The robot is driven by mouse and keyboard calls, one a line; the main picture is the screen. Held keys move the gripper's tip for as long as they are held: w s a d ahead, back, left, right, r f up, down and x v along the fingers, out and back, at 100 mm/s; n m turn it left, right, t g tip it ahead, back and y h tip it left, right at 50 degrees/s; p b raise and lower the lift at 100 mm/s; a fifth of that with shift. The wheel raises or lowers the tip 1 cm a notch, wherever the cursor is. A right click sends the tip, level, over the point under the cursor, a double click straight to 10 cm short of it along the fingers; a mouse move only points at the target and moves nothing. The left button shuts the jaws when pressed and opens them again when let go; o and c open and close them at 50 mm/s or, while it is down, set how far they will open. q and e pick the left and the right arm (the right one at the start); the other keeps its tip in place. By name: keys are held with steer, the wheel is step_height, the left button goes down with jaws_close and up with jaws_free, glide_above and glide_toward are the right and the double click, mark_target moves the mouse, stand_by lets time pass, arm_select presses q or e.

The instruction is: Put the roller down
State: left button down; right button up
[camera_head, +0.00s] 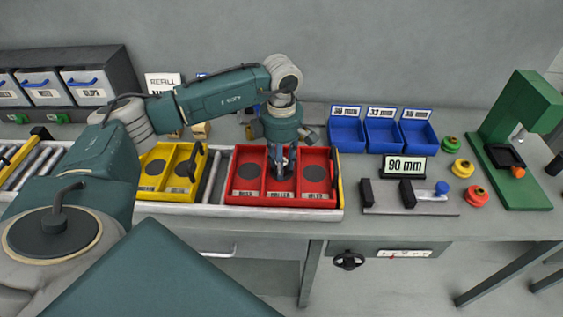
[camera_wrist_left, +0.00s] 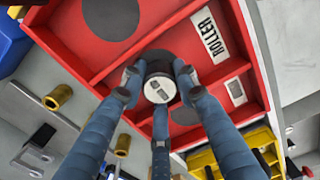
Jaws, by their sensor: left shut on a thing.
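A red tray (camera_head: 232,184) with three compartments sits on the roller track, each compartment labelled at the front. My left gripper (camera_head: 283,172) points down into the middle compartment, with its fingers closed around the roller. In the left wrist view the roller (camera_wrist_left: 160,86) is a short dark cylinder with a pale end face, held between the fingertips. The label beside it reads ROLLER on the red tray (camera_wrist_left: 92,76). The fingers hide much of the roller, and I cannot tell whether it touches the compartment floor. My right gripper is not in view.
A yellow tray (camera_head: 172,146) stands left of the red one. Blue bins (camera_head: 382,136), a 90 mm sign (camera_head: 405,167), a gauge fixture (camera_head: 415,208), coloured knobs (camera_head: 463,168) and a green press (camera_head: 510,150) stand to the right. Brass bushes (camera_wrist_left: 58,97) show in the left wrist view.

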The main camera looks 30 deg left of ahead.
arm_select(q)
steer(key=shift+f, duration=0.2)
steer(key=c, duration=1.6)
jaws_free()
steer(key=shift+r, duration=0.1)
steer(key=shift+r, duration=0.5)
step_height(320, 180, up, 11)
steer(key=b, duration=0.3)
steer(key=shift+r, duration=0.15)
